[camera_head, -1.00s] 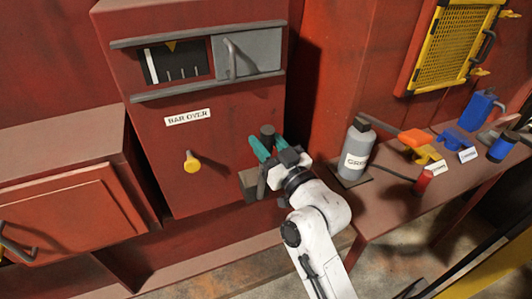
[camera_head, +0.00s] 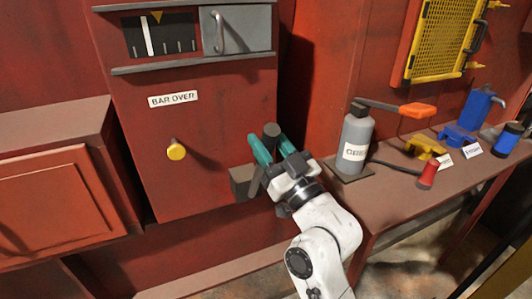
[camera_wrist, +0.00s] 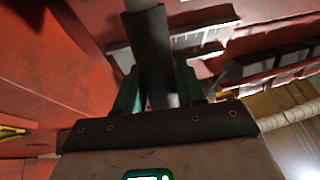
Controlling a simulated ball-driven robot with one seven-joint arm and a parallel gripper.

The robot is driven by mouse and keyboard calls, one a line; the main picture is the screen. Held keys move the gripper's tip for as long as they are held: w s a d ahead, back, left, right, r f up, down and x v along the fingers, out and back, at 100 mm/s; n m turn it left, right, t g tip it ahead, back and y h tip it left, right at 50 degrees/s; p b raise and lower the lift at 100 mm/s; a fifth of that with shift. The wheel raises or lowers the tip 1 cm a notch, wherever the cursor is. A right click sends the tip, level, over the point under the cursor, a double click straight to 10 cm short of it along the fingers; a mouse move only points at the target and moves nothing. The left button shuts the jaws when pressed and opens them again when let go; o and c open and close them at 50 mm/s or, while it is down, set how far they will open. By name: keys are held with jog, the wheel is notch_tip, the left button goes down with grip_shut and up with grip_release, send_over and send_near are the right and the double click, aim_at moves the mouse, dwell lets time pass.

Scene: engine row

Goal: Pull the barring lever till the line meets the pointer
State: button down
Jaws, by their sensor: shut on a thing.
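The barring lever (camera_head: 271,133) is a dark grey bar rising from a grey block (camera_head: 242,183) at the lower right of the red cabinet. It tilts to the right. My gripper (camera_head: 270,148) has its teal fingers on either side of the lever and is shut on it. In the wrist view the dark lever (camera_wrist: 151,60) stands between the teal fingers.
A grey sliding cover (camera_head: 238,28) sits beside the window. A yellow knob (camera_head: 176,150) sticks out under the BAR OVER label (camera_head: 173,99). A grey bottle (camera_head: 355,140), an orange-handled tool (camera_head: 417,110) and a red piece (camera_head: 428,175) are on the bench at right.

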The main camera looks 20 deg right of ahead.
jog(key=shift+s+f+b, duration=0.4)
jog(key=shift+f+b, duration=0.1)
jog(key=shift+b, duration=0.15)
jog(key=shift+s+r, duration=0.15)
jog(key=c, duration=0.8)
grip_release()
jog(key=shift+s, duration=0.1)
jog(key=b+v, duration=0.2)
jog(key=v, duration=0.3)
jog(key=b+v, duration=0.2)
jog(key=v, duration=0.3)
jog(key=shift+s+f+b, duration=0.2)
jog(key=shift+f+b, duration=0.2)
